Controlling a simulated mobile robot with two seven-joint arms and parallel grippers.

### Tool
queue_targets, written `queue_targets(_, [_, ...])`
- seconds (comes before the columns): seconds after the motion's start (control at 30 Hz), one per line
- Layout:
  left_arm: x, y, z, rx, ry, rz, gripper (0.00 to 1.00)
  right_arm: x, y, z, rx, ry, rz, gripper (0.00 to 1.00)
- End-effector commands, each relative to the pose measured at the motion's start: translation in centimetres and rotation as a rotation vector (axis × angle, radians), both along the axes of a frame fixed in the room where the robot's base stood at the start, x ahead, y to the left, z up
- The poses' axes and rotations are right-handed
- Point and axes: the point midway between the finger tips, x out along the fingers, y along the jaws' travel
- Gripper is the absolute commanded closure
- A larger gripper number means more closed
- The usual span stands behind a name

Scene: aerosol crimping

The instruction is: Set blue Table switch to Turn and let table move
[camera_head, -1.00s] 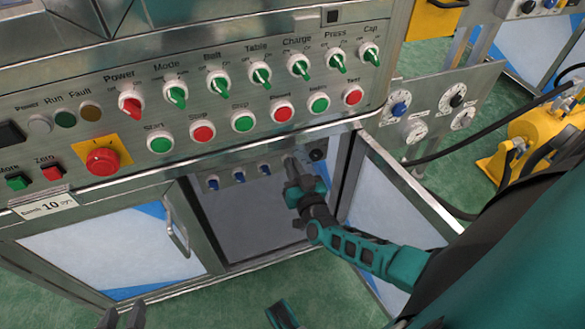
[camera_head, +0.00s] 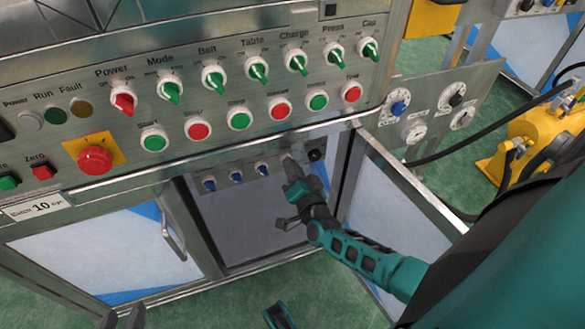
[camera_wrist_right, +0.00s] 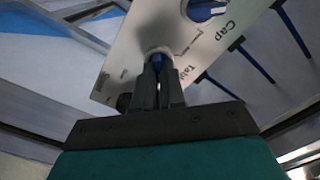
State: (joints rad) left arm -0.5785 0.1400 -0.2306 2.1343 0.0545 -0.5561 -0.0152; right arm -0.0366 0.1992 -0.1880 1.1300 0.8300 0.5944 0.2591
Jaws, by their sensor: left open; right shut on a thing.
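The blue Table switch (camera_wrist_right: 157,62) is a small blue knob on a silver plate, beside a partly visible "Tabl" label in the right wrist view. My right gripper (camera_wrist_right: 158,85) is shut on it, and its dark fingers hide most of the knob. In the head view my right gripper (camera_head: 289,168) reaches into the open cabinet to the right end of the row of blue switches (camera_head: 236,177). The Table switch's pointer direction cannot be read. My left gripper (camera_head: 122,318) is open and empty at the bottom left edge, only its fingertips showing.
A blue Cap switch (camera_wrist_right: 205,10) sits near the Table switch. A black knob (camera_head: 316,155) is right of my right gripper. The open cabinet door (camera_head: 395,205) stands to the right. The upper panel holds green selectors and a red emergency button (camera_head: 95,160).

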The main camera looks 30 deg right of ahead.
Motion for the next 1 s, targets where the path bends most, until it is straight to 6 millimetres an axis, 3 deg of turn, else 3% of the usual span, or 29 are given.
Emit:
queue_targets(0.47, [0.03, 0.01, -0.08, 0.001, 0.002, 0.000, 0.57, 0.00, -0.04, -0.01, 0.017, -0.003, -0.001, 1.00])
queue_targets(0.5, [0.02, 0.02, -0.08, 0.001, 0.002, 0.000, 0.57, 0.00, -0.04, -0.01, 0.016, -0.002, -0.001, 0.87])
queue_targets(0.73, [0.04, 0.06, -0.10, 0.002, 0.001, 0.000, 0.57, 0.01, -0.03, 0.01, 0.014, -0.003, -0.001, 0.65])
queue_targets(1.0, [0.06, 0.09, -0.10, 0.002, 0.000, 0.001, 0.57, 0.02, 0.00, 0.01, 0.013, -0.003, 0.000, 0.65])
